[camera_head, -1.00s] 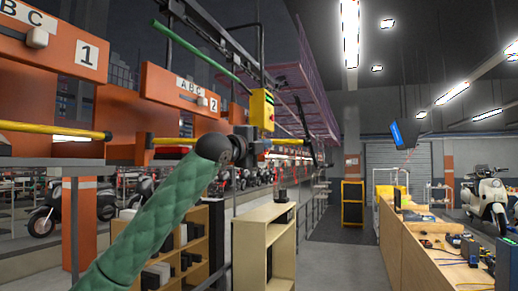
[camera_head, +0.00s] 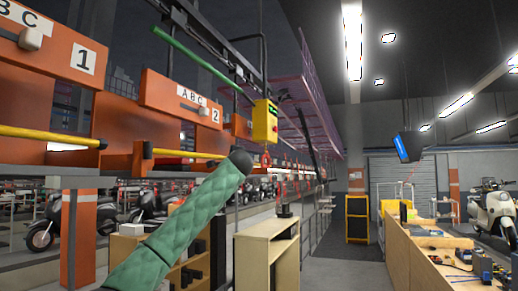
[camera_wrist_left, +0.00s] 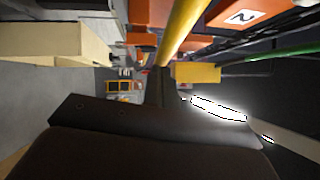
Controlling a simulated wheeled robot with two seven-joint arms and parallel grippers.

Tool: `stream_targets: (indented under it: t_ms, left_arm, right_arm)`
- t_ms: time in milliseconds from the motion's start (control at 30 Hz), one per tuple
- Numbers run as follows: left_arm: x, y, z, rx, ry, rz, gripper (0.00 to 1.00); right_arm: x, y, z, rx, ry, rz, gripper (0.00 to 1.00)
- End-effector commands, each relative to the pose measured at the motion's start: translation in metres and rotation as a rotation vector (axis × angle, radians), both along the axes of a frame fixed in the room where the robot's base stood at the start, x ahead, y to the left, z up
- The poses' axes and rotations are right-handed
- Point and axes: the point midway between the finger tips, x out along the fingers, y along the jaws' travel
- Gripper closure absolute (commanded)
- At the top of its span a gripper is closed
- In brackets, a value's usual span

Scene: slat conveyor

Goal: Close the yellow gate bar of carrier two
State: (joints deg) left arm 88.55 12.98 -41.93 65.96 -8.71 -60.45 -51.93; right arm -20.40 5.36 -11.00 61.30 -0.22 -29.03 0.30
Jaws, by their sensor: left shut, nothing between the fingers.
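Carrier two is the orange panel (camera_head: 180,98) marked "ABC" and "2". Its yellow gate bar (camera_head: 188,154) runs roughly level under the panel from a black end cap, and its right end passes behind my arm's dark end. In the wrist view a yellow bar (camera_wrist_left: 184,32) slants down to my left gripper, and the "2" plate (camera_wrist_left: 242,17) is beyond it. My left gripper (camera_wrist_left: 160,86) shows as a dark shape, shut and empty, at or very near the bar's lower end; I cannot tell if they touch. The head view hides its fingers. My right gripper is out of view.
Carrier one (camera_head: 62,45) has its own yellow bar (camera_head: 50,136) at left. A yellow control box (camera_head: 264,121) hangs right of carrier two, below a green bar (camera_head: 192,62). A wooden shelf (camera_head: 268,246) stands below right. The aisle floor beyond is clear.

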Motion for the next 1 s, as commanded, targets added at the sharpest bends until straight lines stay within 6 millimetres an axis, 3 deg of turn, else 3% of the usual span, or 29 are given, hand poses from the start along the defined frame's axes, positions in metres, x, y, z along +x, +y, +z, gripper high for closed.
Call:
stream_targets:
  t_ms: [200, 400, 1000]
  left_arm:
    - [0.024, 0.037, 0.000, -0.001, 0.002, 0.133, 1.00]
    - [0.035, 0.059, 0.000, 0.000, 0.001, 0.203, 1.00]
    - [0.039, 0.073, 0.000, -0.001, 0.001, 0.240, 1.00]
  right_arm:
    - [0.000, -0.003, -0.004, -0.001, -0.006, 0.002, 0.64]
    - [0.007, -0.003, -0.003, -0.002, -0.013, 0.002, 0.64]
    - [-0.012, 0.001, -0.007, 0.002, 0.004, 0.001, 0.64]
